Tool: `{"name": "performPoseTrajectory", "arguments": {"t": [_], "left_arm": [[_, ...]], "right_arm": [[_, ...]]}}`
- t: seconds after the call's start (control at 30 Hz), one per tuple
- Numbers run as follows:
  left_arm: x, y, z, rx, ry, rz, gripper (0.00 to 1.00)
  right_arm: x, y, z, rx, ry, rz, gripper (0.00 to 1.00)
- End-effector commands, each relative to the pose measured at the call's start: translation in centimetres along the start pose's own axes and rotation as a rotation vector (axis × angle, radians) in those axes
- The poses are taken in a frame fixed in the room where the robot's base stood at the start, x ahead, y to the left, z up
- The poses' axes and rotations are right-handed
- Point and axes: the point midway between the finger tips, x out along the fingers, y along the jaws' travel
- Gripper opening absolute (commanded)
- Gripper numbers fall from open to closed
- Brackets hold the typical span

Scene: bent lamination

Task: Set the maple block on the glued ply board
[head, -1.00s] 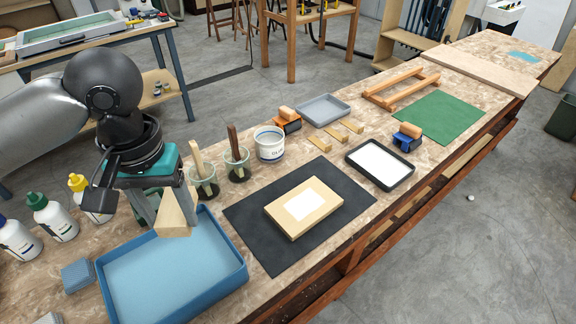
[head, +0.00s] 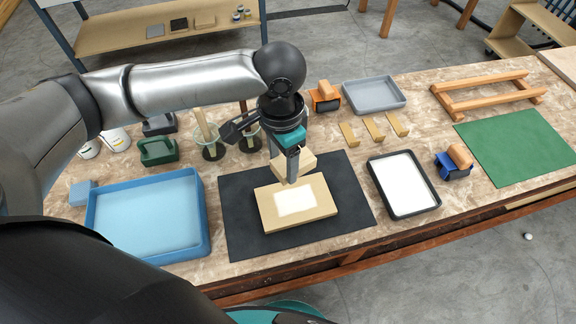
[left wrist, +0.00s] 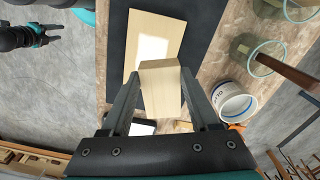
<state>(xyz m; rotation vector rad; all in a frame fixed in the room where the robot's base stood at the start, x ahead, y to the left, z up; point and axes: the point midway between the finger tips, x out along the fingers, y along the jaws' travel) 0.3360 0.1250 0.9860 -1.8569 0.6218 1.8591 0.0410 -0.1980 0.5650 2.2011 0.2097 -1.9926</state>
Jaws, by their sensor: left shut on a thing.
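The maple block (head: 305,162) is pale wood, held between the fingers of my left gripper (head: 291,168). The block also shows in the left wrist view (left wrist: 161,90), clamped between both fingers (left wrist: 160,100). The glued ply board (head: 268,208) lies on a black mat, with a white glue patch (head: 297,199) on its top. In the head view the block overlaps the board's far edge and seems to be above it; the exact gap is unclear. The board also shows in the left wrist view (left wrist: 172,25). My right gripper (left wrist: 38,36) shows small there, its jaws unclear.
The black mat (head: 238,235) surrounds the board. A blue tray (head: 205,215) stands left, a black tray of white material (head: 402,184) right. Behind are glass jars (head: 212,150), small wood strips (head: 373,128) and a grey tray (head: 375,95).

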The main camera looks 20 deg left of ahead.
Motion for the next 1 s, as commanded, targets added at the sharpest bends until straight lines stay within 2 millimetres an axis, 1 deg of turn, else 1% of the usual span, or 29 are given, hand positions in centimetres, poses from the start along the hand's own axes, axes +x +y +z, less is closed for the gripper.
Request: {"name": "performPoseTrajectory", "arguments": {"t": [0.03, 0.2, 0.3, 0.47, 0.67, 1.0], "left_arm": [[0.5, 0.4, 0.1, 0.059, -0.005, 0.004, 0.04], [2.4, 1.2, 0.3, 0.227, -0.004, -0.003, 0.04], [3.0, 1.5, 0.4, 0.284, -0.003, -0.005, 0.04], [3.5, 1.6, 0.4, 0.314, -0.002, -0.008, 0.04], [4.3, 1.6, 0.4, 0.313, -0.002, -0.008, 0.04], [6.7, 1.5, 0.4, 0.311, -0.002, -0.009, 0.04]], "right_arm": [[-0.8, -0.4, 0.1, 0.002, -0.002, -0.006, 0.5], [-1.8, -1.6, 0.5, 0.005, -0.01, -0.021, 0.5], [-2.1, -1.8, 0.5, 0.004, -0.011, -0.024, 0.5], [-1.9, -1.6, 0.6, 0.003, -0.012, -0.022, 0.5], [-0.8, -1.3, 0.5, 0.001, -0.01, -0.017, 0.5], [2.5, -1.0, 0.7, 0.001, -0.008, -0.012, 0.5]]}}
